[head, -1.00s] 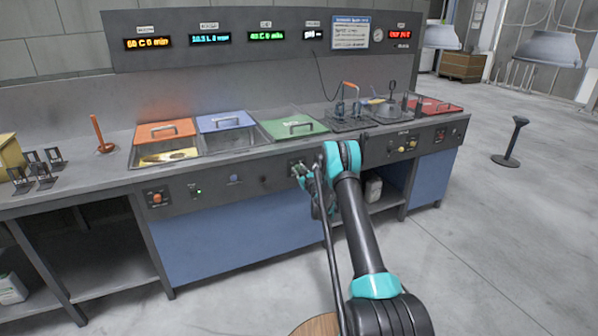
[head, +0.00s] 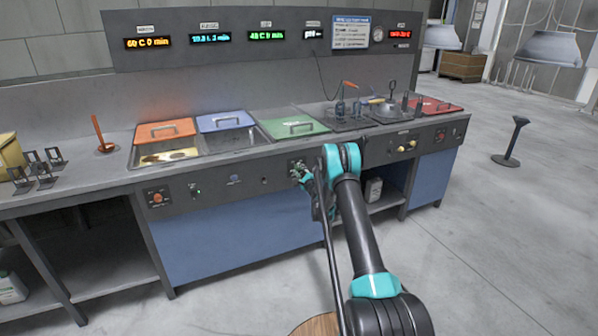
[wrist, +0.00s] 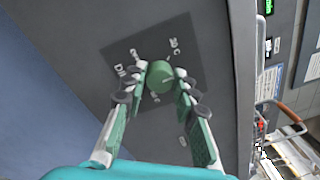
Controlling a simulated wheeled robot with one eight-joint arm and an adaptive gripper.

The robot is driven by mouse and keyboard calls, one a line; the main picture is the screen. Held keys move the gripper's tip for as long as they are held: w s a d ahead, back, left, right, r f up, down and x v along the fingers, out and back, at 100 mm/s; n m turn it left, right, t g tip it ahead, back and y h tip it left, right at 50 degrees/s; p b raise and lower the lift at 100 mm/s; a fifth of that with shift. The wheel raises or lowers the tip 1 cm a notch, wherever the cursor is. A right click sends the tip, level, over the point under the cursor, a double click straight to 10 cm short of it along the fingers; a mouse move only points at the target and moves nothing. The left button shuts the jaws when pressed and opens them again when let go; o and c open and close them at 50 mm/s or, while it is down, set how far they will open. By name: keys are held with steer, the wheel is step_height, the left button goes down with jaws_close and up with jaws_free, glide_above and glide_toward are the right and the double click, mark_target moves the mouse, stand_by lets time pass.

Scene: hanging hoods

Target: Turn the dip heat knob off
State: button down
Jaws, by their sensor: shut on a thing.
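The dip heat knob is a round green knob (wrist: 160,74) on a dark square label plate (wrist: 187,34) in the wrist view. White lettering around it includes "20 C" and what looks like "DIP". My gripper (wrist: 160,80) has one finger on each side of the knob and is shut on it. I cannot make out a pointer mark on the knob. In the head view my gripper (head: 304,173) is at the bench's front panel (head: 225,188), below the green lid (head: 291,127); it and my arm hide most of the knob there.
Other controls sit along the panel, including an orange knob (head: 157,198) at left and yellow knobs (head: 406,147) at right. Orange (head: 165,131) and blue (head: 225,121) lids lie on the bench. Hanging hoods (head: 548,48) are at right. The floor at right is mostly clear.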

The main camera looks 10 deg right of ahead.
steer(key=n, duration=0.7)
steer(key=shift+f+n, duration=0.15)
steer(key=shift+n, duration=0.15)
steer(key=n, duration=0.4)
steer(key=shift+y, duration=0.4)
steer(key=n, duration=0.3)
steer(key=shift+n, duration=0.4)
steer(key=n, duration=0.4)
steer(key=shift+d+f+n, duration=0.1)
steer(key=shift+d+n, duration=0.05)
steer(key=shift+n, duration=0.25)
steer(key=shift+n+g+y, duration=0.3)
steer(key=shift+n+y, duration=0.1)
steer(key=shift+n, duration=1.9)
steer(key=c, duration=1.2)
jaws_free()
